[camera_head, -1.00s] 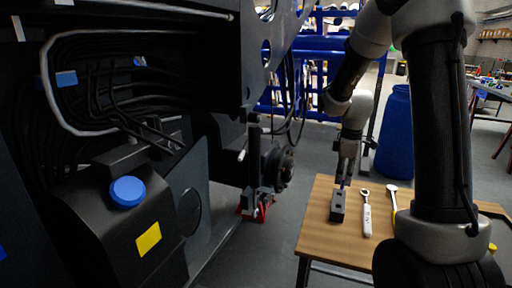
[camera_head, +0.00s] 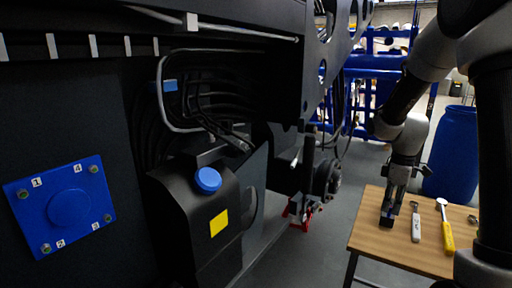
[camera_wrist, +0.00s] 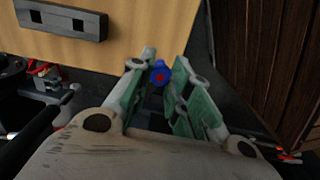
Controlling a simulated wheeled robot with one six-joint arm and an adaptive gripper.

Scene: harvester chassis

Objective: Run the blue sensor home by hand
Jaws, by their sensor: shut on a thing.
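The blue sensor (camera_wrist: 160,75) shows in the wrist view as a small blue round end with a red centre, between the green-padded fingers of my gripper (camera_wrist: 158,98). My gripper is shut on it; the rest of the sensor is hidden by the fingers. In the head view my gripper (camera_head: 393,200) points down by the near left part of the wooden table, close to a dark slotted block (camera_head: 387,222). The wrist view shows the block (camera_wrist: 62,20) apart from the fingers, up and left, with two openings in its face.
The black chassis stands at left with a blue plate (camera_head: 68,207) with numbered bolts, a blue-capped tank (camera_head: 212,225) and cables. Two tools, a grey-handled one (camera_head: 416,225) and a yellow-handled one (camera_head: 447,235), lie on the wooden table (camera_head: 375,243). A blue barrel (camera_head: 452,155) stands behind.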

